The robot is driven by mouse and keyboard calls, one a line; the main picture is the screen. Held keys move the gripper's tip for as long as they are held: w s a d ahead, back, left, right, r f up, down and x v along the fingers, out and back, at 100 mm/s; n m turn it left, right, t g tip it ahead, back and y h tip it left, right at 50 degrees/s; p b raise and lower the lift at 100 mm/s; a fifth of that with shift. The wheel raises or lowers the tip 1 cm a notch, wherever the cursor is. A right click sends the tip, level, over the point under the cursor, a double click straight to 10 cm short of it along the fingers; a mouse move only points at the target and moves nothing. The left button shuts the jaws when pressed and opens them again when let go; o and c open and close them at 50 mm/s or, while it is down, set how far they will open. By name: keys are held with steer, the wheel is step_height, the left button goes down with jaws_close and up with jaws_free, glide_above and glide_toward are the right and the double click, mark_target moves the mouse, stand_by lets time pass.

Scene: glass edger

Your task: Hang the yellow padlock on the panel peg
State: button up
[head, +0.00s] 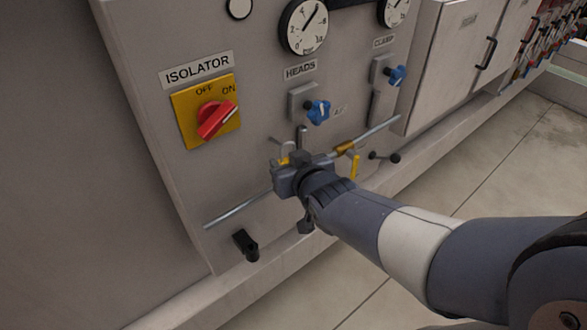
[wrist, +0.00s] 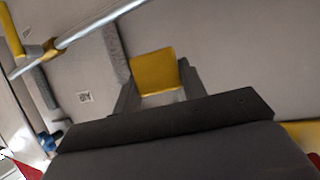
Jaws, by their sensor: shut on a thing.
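My gripper (head: 287,168) is in front of the panel, beside the thin pipe in the picture. It is shut on the yellow padlock (wrist: 155,72), whose yellow body shows between the fingers in the wrist view. In the head view only a small yellow part of the padlock (head: 284,160) shows, with a pale curved shackle above it; the rest is hidden by my gripper. A short grey upright piece (head: 302,132) stands out from the panel just above my gripper. I cannot tell whether it is the panel peg.
The thin pipe (head: 240,212) crosses the panel behind my gripper and carries a valve with a yellow handle (head: 355,166). A red isolator switch (head: 216,120) on a yellow plate is upper left. Blue knobs (head: 319,111) sit above. A black fitting (head: 246,245) sticks out below.

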steer(key=shift+w+a+f, duration=0.1)
steer(key=shift+w+a, duration=0.6)
steer(key=shift+w, duration=0.3)
steer(key=shift+w+f+b, duration=0.1)
steer(key=shift+b, duration=0.65)
steer(key=shift+a+b, duration=0.15)
steer(key=shift+b, duration=0.5)
steer(key=o, duration=1)
steer(key=shift+c, duration=0.2)
steer(key=shift+o, duration=0.3)
steer(key=shift+s, duration=0.25)
